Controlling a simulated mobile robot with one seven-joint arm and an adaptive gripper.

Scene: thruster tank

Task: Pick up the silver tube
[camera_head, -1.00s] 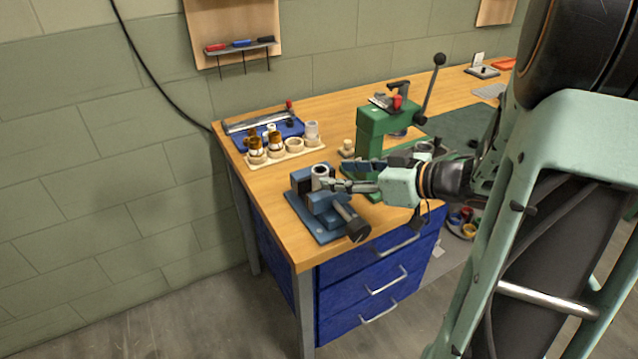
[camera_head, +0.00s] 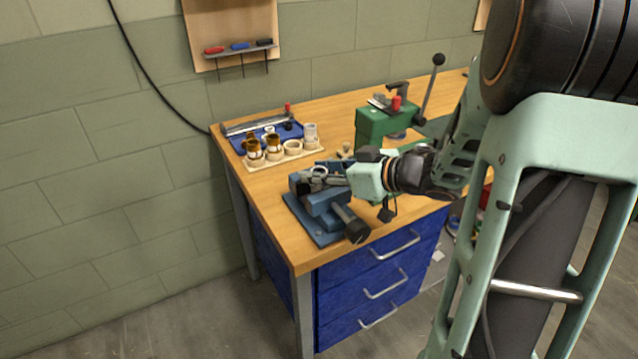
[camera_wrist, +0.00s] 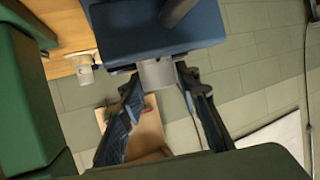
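The silver tube (camera_head: 320,171) stands in the jaws of the blue vise (camera_head: 318,232) at the front of the bench. In the wrist view the tube (camera_wrist: 157,74) sticks out from the blue vise jaw (camera_wrist: 160,35). My gripper (camera_wrist: 160,88) is open, with one finger on each side of the tube's exposed end. Narrow gaps seem to show between the fingertips and the tube; firm contact cannot be told. In the head view my gripper (camera_head: 323,173) is at the vise top and partly hides the tube.
The green press (camera_head: 378,124) with its lever stands close behind my wrist. A cream tray (camera_head: 258,164) with several cups and rings lies at the back left, beside a blue tray (camera_head: 236,143). The vise handle (camera_head: 357,231) juts towards the bench's front edge. Bare wood lies left of the vise.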

